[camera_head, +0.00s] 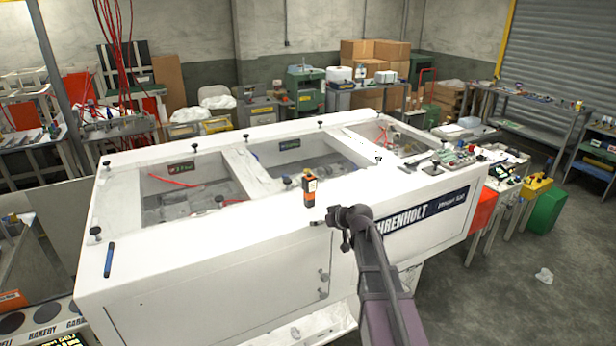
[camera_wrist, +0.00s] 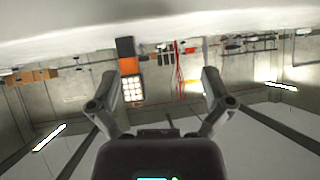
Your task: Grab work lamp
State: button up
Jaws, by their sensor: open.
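The work lamp (camera_head: 309,186) is a small upright block, orange and black, standing on the white top of the machine near its front edge. In the wrist view, which is upside down, the lamp (camera_wrist: 131,70) shows a lit grid of white LEDs and an orange section. My gripper (camera_head: 326,222) is just in front of and slightly right of the lamp in the head view. In the wrist view my gripper (camera_wrist: 160,76) is open and empty; the lamp appears between the fingers, closer to the left one. The lamp looks beyond the fingertips, not touching them.
The white machine (camera_head: 220,290) has open bays and several black knobs along its top. A blue marker (camera_head: 109,259) lies on its left corner. Small items crowd the right end. The top around the lamp is mostly clear.

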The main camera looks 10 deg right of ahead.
aim_at(312, 184)
jog(key=w+d+r+t+p, duration=0.2)
jog(key=w+d+r+p, duration=0.1)
jog(key=r, duration=0.5)
jog(key=w+d, duration=0.1)
jog(key=w, duration=0.1)
jog(key=shift+w+r+t+p, duration=0.25)
jog(key=shift+w+t+p, duration=0.1)
jog(key=shift+w+t, duration=0.05)
jog(key=shift+w+a, duration=0.1)
jog(key=b+x, duration=0.3)
jog(key=x, duration=0.4)
jog(key=shift+w+f, duration=0.15)
jog(key=shift+f, duration=0.1)
jog(key=shift+w+a+f, duration=0.1)
jog(key=shift+w+a, duration=0.1)
jog(key=shift+w, duration=0.2)
jog(key=shift+b+x, duration=1.05)
jog(key=shift+x, duration=1.6)
jog(key=shift+a, duration=0.1)
jog(key=shift+c, duration=0.2)
